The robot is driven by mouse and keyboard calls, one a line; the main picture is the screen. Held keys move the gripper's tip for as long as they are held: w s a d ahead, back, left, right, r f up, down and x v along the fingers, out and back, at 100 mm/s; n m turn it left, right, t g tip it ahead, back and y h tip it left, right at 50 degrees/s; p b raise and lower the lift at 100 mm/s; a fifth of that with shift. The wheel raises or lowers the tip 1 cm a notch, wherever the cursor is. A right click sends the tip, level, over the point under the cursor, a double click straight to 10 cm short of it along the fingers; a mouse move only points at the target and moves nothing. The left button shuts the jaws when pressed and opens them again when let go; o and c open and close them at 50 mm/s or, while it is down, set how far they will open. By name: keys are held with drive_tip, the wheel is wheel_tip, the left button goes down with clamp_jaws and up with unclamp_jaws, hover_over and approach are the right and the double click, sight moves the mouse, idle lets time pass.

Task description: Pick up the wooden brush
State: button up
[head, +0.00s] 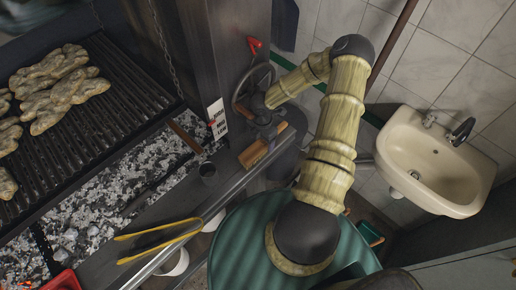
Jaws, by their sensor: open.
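A brown wooden block-shaped thing, which looks like the wooden brush (262,150), lies on the metal ledge at the right end of the grill. Its bristles cannot be made out. My gripper (268,130) is at the end of my pale, banded arm, just above and behind the brush in the head view. Its dark jaws are open and small in the picture. I cannot tell whether they touch the brush; nothing is seen held between them.
A dark handwheel (244,92) stands close behind my gripper. A wooden-handled tool (184,134) lies over the coals.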

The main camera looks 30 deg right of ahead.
sight(263, 143)
drive_tip(key=shift+s+f+p, duration=0.15)
drive_tip(key=shift+f+p, duration=0.5)
drive_tip(key=shift+f, duration=1.3)
drive_tip(key=c, duration=1.2)
drive_tip(key=shift+s+d+r+b, duration=0.1)
drive_tip(key=shift+r+b, duration=0.1)
drive_tip(key=shift+b, duration=0.3)
wheel_tip(263, 143, up, 11)
drive_tip(key=shift+r+b, duration=0.15)
drive_tip(key=shift+b, duration=0.9)
drive_tip(key=s+d+b, duration=0.1)
drive_tip(key=s+d, duration=0.1)
drive_tip(key=s, duration=0.4)
drive_tip(key=s+d+b, duration=0.2)
drive_tip(key=s, duration=0.4)
drive_tip(key=s+d+b, duration=0.2)
drive_tip(key=s, duration=0.4)
drive_tip(key=shift+s+d, duration=0.3)
drive_tip(key=shift+d, duration=0.05)
